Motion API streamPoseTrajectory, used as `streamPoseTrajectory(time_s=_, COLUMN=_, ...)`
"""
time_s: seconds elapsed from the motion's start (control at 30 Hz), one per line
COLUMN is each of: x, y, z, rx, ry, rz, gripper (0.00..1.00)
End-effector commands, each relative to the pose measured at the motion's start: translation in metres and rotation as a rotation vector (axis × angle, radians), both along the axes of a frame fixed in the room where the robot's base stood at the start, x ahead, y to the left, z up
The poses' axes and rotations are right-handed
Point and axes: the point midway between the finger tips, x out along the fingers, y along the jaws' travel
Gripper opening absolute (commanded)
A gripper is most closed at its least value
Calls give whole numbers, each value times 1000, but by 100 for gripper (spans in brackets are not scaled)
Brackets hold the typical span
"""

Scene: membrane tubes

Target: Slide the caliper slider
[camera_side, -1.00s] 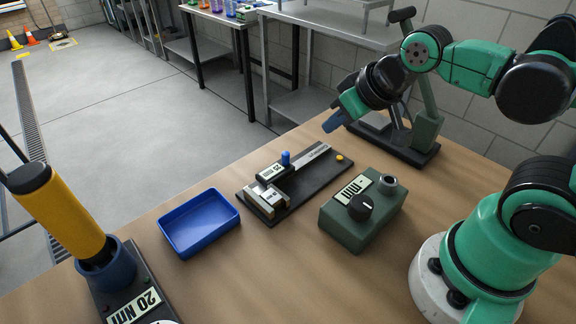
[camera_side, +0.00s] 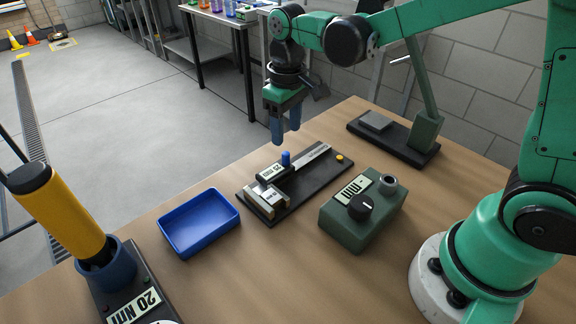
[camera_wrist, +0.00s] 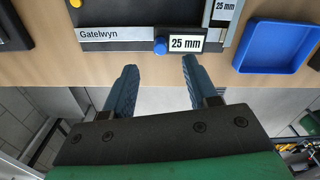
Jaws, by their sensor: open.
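The caliper (camera_side: 312,158) lies on a black base plate on the wooden table. In the wrist view the blue knob (camera_wrist: 160,46) sits at the left end of the slider's label (camera_wrist: 186,43), beside the "Gatelwyn" scale (camera_wrist: 112,34). My gripper (camera_side: 286,139) points down above and slightly behind the knob, apart from it. In the wrist view its two blue fingers (camera_wrist: 157,80) are spread with nothing between them. The knob appears just beyond the gap between the fingertips.
A blue tray (camera_side: 232,224) lies left of the caliper. A green box with a black dial (camera_side: 345,232) stands to its right. A green-armed stand (camera_side: 425,135) is behind right. A yellow cylinder in a blue holder (camera_side: 62,212) stands at front left.

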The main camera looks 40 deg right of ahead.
Motion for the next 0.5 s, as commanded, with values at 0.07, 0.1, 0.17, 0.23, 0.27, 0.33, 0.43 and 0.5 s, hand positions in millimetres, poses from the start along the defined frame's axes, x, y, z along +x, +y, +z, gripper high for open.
streamPoseTrajectory(time_s=0.07, x=2, y=1, z=-4, rx=-1, ry=13, rz=5, gripper=52)
streamPoseTrajectory(time_s=0.1, x=3, y=1, z=-7, rx=-1, ry=17, rz=6, gripper=52)
streamPoseTrajectory(time_s=0.17, x=3, y=1, z=-12, rx=-2, ry=18, rz=7, gripper=52)
streamPoseTrajectory(time_s=0.23, x=3, y=1, z=-21, rx=-1, ry=17, rz=6, gripper=52)
streamPoseTrajectory(time_s=0.27, x=3, y=1, z=-25, rx=-1, ry=17, rz=6, gripper=52)
streamPoseTrajectory(time_s=0.33, x=2, y=1, z=-35, rx=-1, ry=16, rz=6, gripper=52)
streamPoseTrajectory(time_s=0.43, x=3, y=1, z=-47, rx=-1, ry=15, rz=5, gripper=52)
streamPoseTrajectory(time_s=0.5, x=3, y=1, z=-53, rx=-1, ry=15, rz=5, gripper=52)
